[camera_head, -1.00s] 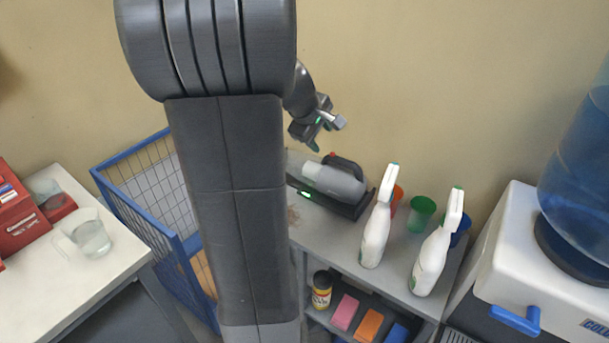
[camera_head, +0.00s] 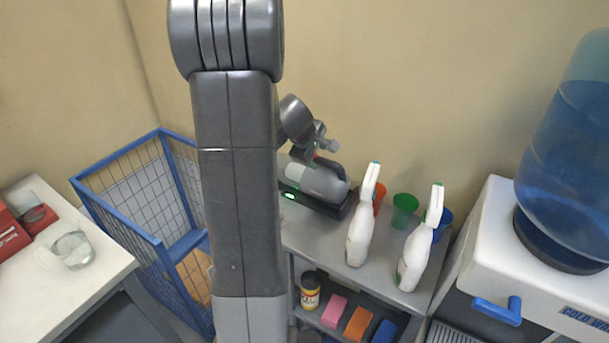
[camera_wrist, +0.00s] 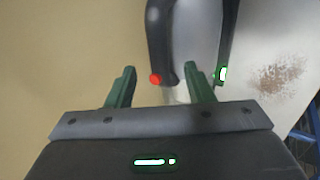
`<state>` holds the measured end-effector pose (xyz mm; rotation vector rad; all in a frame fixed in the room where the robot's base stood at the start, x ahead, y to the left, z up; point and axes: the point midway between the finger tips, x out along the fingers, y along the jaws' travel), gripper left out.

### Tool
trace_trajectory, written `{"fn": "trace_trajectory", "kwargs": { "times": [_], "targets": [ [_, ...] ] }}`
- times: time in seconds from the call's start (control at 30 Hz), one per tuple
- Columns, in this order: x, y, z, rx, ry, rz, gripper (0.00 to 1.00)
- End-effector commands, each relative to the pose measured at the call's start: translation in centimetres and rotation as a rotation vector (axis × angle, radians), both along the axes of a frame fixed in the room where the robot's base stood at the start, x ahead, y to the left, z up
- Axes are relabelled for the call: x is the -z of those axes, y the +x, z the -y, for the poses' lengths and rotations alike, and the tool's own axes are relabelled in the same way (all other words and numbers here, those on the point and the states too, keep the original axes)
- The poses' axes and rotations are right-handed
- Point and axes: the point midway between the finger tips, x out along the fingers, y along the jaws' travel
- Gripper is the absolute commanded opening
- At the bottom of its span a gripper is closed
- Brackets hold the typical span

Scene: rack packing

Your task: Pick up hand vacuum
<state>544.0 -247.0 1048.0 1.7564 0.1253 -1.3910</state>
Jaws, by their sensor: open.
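The hand vacuum (camera_head: 322,182) is grey with a dark handle and a clear nose. It lies in a dark charging base (camera_head: 338,206) with a green light, on top of the grey rack (camera_head: 318,240). My gripper (camera_head: 314,158) is just above and behind the vacuum's handle, partly hidden by my arm. In the wrist view my gripper (camera_wrist: 158,85) is open and empty, its green fingers apart. The vacuum (camera_wrist: 196,35) is ahead of the fingers, its dark handle with a red button (camera_wrist: 155,79) nearly between them. I see no contact.
Two white spray bottles (camera_head: 361,228) and several coloured cups (camera_head: 404,210) stand right of the vacuum. A water cooler (camera_head: 490,240) is at the right. A blue wire cart (camera_head: 150,240) and a white table (camera_head: 60,290) are at the left. The wall is close behind the rack.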

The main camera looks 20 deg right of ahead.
Motion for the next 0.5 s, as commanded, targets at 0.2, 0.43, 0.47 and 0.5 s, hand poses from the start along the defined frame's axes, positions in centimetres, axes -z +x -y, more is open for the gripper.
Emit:
{"fn": "trace_trajectory", "kwargs": {
  "times": [0.2, 0.43, 0.47, 0.5],
  "targets": [
    [2.1, 0.9, 1.1, 0.0, 0.001, -0.001, 0.48],
    [2.4, 1.1, 1.2, 0.0, 0.002, 0.001, 0.48],
    [2.4, 1.1, 1.2, 0.0, 0.002, 0.001, 0.48],
    [2.4, 1.1, 1.2, 0.0, 0.002, 0.001, 0.48]
  ]
}}
